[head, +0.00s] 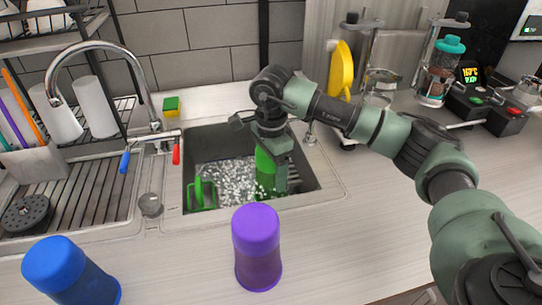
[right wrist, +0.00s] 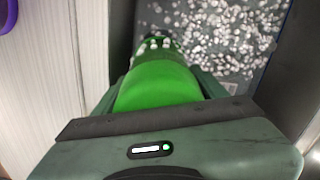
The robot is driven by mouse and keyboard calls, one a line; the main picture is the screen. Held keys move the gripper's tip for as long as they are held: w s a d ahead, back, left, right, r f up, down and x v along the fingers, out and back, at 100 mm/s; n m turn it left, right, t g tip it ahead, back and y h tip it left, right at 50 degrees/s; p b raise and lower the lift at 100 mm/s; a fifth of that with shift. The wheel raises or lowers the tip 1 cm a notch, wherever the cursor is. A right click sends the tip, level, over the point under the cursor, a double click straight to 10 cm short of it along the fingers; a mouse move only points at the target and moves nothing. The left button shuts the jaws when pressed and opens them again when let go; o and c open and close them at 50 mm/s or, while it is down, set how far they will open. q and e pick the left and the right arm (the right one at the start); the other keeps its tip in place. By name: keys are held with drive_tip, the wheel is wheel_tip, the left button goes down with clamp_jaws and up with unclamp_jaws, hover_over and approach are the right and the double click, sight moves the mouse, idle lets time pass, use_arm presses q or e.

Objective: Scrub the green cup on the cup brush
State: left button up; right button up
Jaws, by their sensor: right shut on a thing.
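The green cup (head: 264,172) is down inside the sink, held by my right gripper (head: 272,180), which reaches in from above. In the right wrist view the green cup (right wrist: 158,82) fills the space between the jaws, and the gripper is shut on it. At the cup's far end small white bristle-like tips (right wrist: 157,43) and a dark piece show, perhaps the cup brush. I cannot tell whether they touch the cup or enter it. A green piece with an open frame (head: 201,193) stands at the sink's left side; its kind is unclear. My left gripper is not in view.
The sink (head: 322,190) holds foamy white bubbles. A purple cup (head: 256,245) and a blue cup (head: 68,270) stand on the front counter. The faucet (head: 142,95) and dish racks are left. A yellow object (head: 341,70) and the sealing machine (head: 480,105) are behind and right.

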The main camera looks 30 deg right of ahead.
wheel_tip(320, 180, up, 3)
drive_tip(key=shift+p, duration=0.6)
wheel_tip(320, 180, down, 8)
drive_tip(key=b, duration=0.6)
drive_tip(key=shift+r, duration=0.1)
wheel_tip(320, 180, up, 19)
drive_tip(key=p, duration=1.1)
